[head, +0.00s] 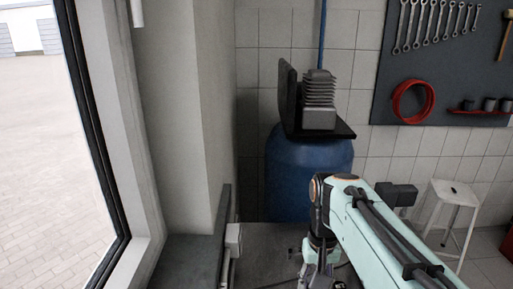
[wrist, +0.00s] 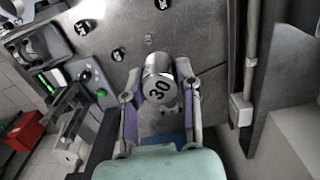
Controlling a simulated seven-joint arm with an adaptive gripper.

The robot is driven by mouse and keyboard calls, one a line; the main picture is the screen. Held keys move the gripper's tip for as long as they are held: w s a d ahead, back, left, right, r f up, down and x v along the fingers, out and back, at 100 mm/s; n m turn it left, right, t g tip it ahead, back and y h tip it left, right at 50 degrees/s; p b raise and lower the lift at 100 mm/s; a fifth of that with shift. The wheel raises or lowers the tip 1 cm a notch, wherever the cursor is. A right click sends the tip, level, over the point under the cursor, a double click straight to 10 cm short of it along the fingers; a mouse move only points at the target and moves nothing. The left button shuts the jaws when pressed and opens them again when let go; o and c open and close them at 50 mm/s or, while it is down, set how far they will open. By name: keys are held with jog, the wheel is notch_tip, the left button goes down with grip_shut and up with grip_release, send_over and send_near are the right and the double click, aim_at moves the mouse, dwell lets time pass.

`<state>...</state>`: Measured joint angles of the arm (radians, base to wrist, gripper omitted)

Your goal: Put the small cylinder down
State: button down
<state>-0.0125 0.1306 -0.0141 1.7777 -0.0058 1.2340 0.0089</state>
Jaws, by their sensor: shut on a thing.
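In the head view my gripper (head: 320,272) is at the bottom edge over the worktop (head: 262,240), and the cylinder cannot be made out there.
In the wrist view several dark round pieces with white marks, one of them a black piece (wrist: 84,27), lie at the upper left. A red box (wrist: 24,132) is at the far left. A pipe and grey box (wrist: 240,110) run along the right. A blue compressor (head: 300,170) stands behind the worktop.

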dwell(0.4)
jog(key=shift+w+m, duration=0.35)
jog(key=shift+m, duration=0.75)
notch_tip(320, 180, down, 8)
jog(key=d+m, duration=0.2)
jog(key=m, duration=1.4)
jog(key=s+d+f+m, duration=0.4)
jog(key=s+f+m, duration=0.5)
jog(key=f, duration=0.1)
jog(key=shift+d+f, duration=0.3)
jog(key=shift+d, duration=0.1)
notch_tip(320, 180, down, 10)
jog(key=shift+r, duration=0.2)
